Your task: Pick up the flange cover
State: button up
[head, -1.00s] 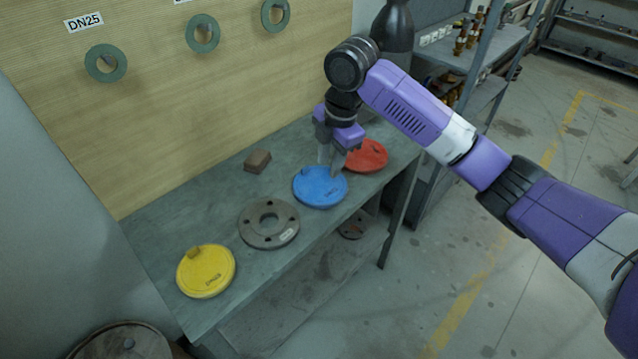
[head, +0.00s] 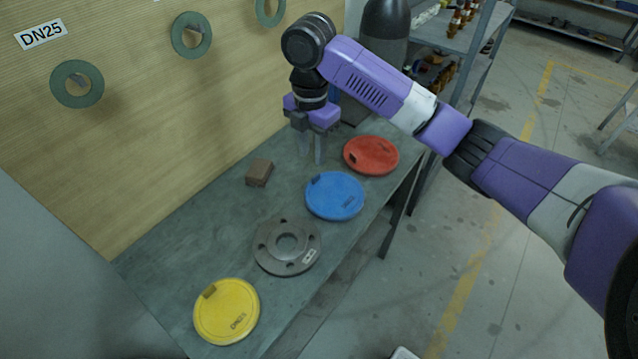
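Three round flange covers lie flat on the grey bench. The yellow cover (head: 227,312), marked DN25, is at the near left. The blue cover (head: 335,196) is past the middle, and the red cover (head: 371,155) is at the far end. A grey metal flange (head: 287,246) with bolt holes lies between the yellow and blue covers. My gripper (head: 312,160) points down behind the blue cover, on the wall side and left of the red one. Its fingers are apart with nothing visible between them. It does not appear to touch any cover.
A small brown block (head: 259,172) lies on the bench (head: 175,262) near the wall. Green rings (head: 77,84) hang on the wooden board beside a DN25 label (head: 41,34). A dark cylinder (head: 386,30) stands behind my arm. Shelving (head: 470,50) is at the back right.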

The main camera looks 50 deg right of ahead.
aim_at(316, 175)
jog(key=shift+s+d+f+p, duration=0.15)
jog(key=shift+f+p, duration=0.2)
jog(key=shift+f, duration=0.95)
jog(key=shift+w+d+f+p, duration=0.15)
jog(key=shift+f+p, duration=0.2)
jog(key=shift+f, duration=0.9)
jog(key=shift+s+d+f+p, duration=0.15)
jog(key=shift+f+p, duration=0.2)
jog(key=shift+f, duration=0.95)
jog(key=shift+c, duration=0.4)
grip_shut()
